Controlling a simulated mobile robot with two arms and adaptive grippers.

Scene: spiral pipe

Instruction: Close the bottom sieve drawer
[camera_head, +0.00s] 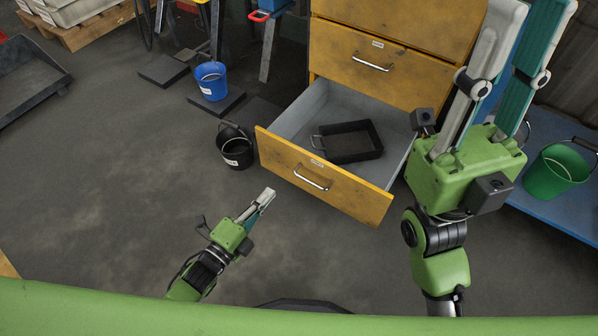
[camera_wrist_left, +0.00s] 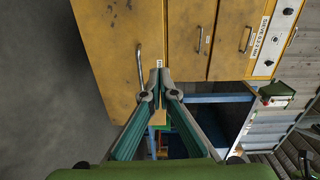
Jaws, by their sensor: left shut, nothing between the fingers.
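The bottom drawer (camera_head: 342,196) of the yellow cabinet is pulled open, with a metal handle (camera_head: 311,179) on its front. A black rectangular tray (camera_head: 352,142) lies inside it. My left gripper (camera_head: 271,193) is shut and empty, in front of the drawer front and left of the handle; I cannot tell if it touches. In the left wrist view the shut fingertips (camera_wrist_left: 157,80) show against the yellow drawer front (camera_wrist_left: 105,50), near its handle (camera_wrist_left: 140,66). My right gripper (camera_head: 540,8) has its fingers apart, pointing up, right of the drawer.
The drawer above (camera_head: 400,72) is shut. A black bucket (camera_head: 237,153) stands close to the open drawer's left corner. A blue bucket (camera_head: 212,84) stands further back. A green bucket (camera_head: 550,175) sits on a blue surface (camera_head: 560,208) at right.

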